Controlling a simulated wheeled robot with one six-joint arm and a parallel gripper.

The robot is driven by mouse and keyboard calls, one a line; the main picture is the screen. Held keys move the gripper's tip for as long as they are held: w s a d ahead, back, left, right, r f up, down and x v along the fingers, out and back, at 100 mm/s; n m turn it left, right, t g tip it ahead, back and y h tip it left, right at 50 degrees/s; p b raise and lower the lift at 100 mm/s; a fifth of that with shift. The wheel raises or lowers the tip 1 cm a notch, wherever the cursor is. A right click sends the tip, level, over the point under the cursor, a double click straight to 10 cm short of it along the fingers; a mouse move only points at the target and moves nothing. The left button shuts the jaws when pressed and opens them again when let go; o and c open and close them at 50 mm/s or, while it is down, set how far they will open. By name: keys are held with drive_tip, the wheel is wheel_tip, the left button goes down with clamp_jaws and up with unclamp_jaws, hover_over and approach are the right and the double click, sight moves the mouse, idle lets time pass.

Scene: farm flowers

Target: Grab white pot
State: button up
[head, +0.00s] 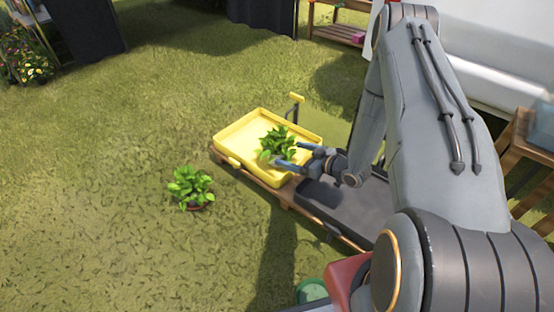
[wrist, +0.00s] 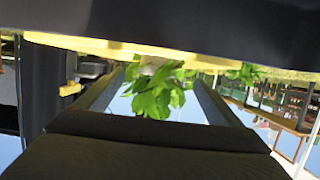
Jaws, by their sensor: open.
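A leafy green plant (head: 276,142) stands in the yellow tray (head: 238,134). In the wrist view its leaves (wrist: 155,95) hang downward in the picture, and a small whitish piece of its pot (wrist: 152,66) shows at the yellow rim. The rest of the pot is hidden by leaves and tray. My gripper (head: 287,155) is open at the right side of this plant, over the tray. In the wrist view the plant shows between the two spread fingers; I cannot tell whether they touch it.
Another leafy plant in a reddish-brown pot (head: 194,206) stands on the grass left of the tray. A dark tray (head: 322,201) lies beside the yellow one on a low wooden stand (head: 286,195). A green round object (head: 311,290) is at the bottom. Open grass lies to the left.

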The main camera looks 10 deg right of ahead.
sight(278, 150)
drive_tip(key=shift+b+x, duration=1.9)
drive_tip(key=shift+x, duration=1.1)
drive_tip(key=c, duration=1.4)
